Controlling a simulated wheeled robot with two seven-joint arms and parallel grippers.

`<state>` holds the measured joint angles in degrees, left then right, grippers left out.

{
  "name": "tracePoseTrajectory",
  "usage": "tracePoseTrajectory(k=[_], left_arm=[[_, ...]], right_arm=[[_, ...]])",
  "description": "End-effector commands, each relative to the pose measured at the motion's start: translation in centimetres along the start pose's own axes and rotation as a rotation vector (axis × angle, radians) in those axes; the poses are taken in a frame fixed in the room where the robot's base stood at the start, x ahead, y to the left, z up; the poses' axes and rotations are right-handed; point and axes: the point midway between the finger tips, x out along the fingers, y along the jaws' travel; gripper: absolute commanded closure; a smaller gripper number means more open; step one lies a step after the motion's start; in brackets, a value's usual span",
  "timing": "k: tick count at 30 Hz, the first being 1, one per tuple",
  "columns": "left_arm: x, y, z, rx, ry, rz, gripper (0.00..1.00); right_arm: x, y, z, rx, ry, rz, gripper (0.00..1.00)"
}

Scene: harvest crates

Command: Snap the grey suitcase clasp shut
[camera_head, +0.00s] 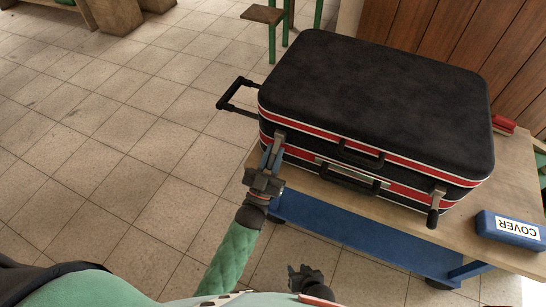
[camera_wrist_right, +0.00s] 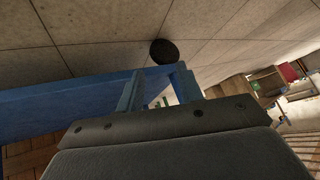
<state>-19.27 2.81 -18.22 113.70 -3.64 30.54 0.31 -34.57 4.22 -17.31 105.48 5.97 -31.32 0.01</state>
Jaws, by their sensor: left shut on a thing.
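A black suitcase (camera_head: 375,95) with red and white trim lies flat on a workbench, its lid down. A grey clasp (camera_head: 280,136) sits at the front left of its seam. My left gripper (camera_head: 272,157) is at this clasp, its blue fingers shut on it and hiding its lower part. A second clasp (camera_head: 438,193) with a dark lever hanging down is at the front right. My right gripper (camera_head: 305,279) is low in the head view, apart from the suitcase. In the right wrist view its blue fingers (camera_wrist_right: 158,88) stand apart with nothing between them.
The wooden bench top (camera_head: 460,238) has a blue frame below. A blue block labelled COVER (camera_head: 510,228) lies at the right, and a red object (camera_head: 503,124) behind the suitcase. A black pull handle (camera_head: 238,95) sticks out left.

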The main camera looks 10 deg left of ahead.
Motion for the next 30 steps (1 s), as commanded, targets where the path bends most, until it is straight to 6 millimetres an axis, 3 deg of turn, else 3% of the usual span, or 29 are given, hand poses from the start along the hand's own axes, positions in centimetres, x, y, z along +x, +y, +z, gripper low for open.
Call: tracePoseTrajectory(k=[13,17,19,23,30], left_arm=[[0.0,0.0,0.0,0.001,0.009,0.000,1.00],[0.0,0.0,0.0,0.001,0.009,0.000,1.00],[0.0,0.0,0.0,0.001,0.009,0.000,1.00],[0.0,0.0,0.0,0.000,0.009,0.000,1.00],[0.0,0.0,0.0,0.000,0.009,0.000,1.00]], right_arm=[[0.1,0.0,0.2,0.000,-0.001,0.000,0.64],[0.1,0.4,-0.2,-0.013,0.005,0.000,0.89],[0.0,0.6,-1.2,-0.037,0.018,-0.007,1.00],[-0.6,0.8,-4.5,-0.125,0.063,-0.035,1.00],[-3.1,0.6,-12.8,-0.371,0.184,-0.109,1.00]])
